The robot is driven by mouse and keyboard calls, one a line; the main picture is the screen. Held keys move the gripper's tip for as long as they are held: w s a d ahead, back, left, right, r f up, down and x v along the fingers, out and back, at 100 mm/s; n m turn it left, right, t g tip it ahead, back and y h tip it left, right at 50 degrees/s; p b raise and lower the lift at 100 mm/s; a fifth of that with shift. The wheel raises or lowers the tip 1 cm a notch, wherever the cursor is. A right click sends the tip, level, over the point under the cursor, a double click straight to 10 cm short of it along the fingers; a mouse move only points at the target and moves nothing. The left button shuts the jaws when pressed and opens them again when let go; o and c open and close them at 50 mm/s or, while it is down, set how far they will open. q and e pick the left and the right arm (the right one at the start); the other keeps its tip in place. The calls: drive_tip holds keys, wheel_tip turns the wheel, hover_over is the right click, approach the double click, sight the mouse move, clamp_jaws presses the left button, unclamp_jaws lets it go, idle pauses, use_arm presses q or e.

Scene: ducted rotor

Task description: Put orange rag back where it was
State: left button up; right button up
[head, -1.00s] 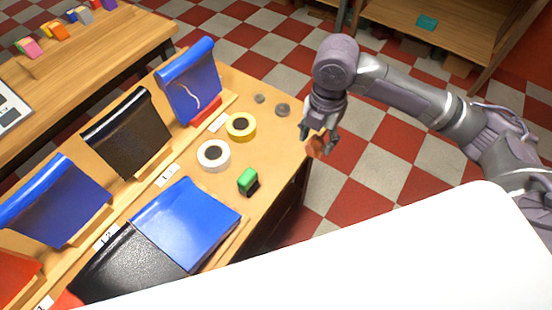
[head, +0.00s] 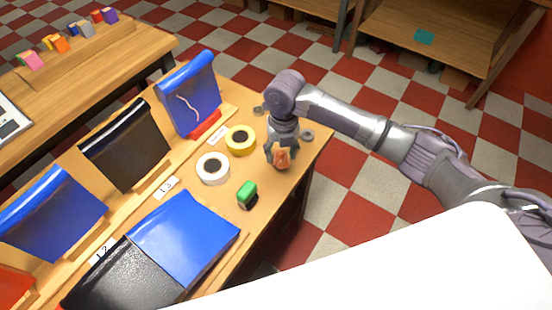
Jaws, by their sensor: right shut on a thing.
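The orange rag (head: 282,159) is a small crumpled orange piece between the fingers of my right gripper (head: 279,157). The gripper is shut on it and points down above the right edge of the wooden table (head: 262,192), to the right of the yellow tape roll. I cannot tell whether the rag touches the tabletop. My left gripper is not in view.
A yellow tape roll (head: 241,140), a white tape roll (head: 213,169) and a green-and-black block (head: 247,194) lie near the gripper. Small grey discs (head: 307,136) lie at the table's far end. Blue (head: 189,95) and black (head: 125,146) panels lean along the left.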

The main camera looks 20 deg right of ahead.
sight(276, 161)
drive_tip(key=shift+w+a+f, duration=0.45)
drive_tip(key=shift+w+a, duration=0.05)
drive_tip(key=shift+w, duration=0.05)
drive_tip(key=shift+f+p, duration=0.3)
drive_tip(key=shift+f, duration=1.75)
drive_tip(key=shift+f, duration=0.1)
drive_tip(key=o, duration=1.2)
drive_tip(key=r, duration=1.2)
drive_tip(key=shift+w+d+r+b, duration=0.15)
drive_tip(key=shift+d+b, duration=0.05)
drive_tip(key=shift+b, duration=0.1)
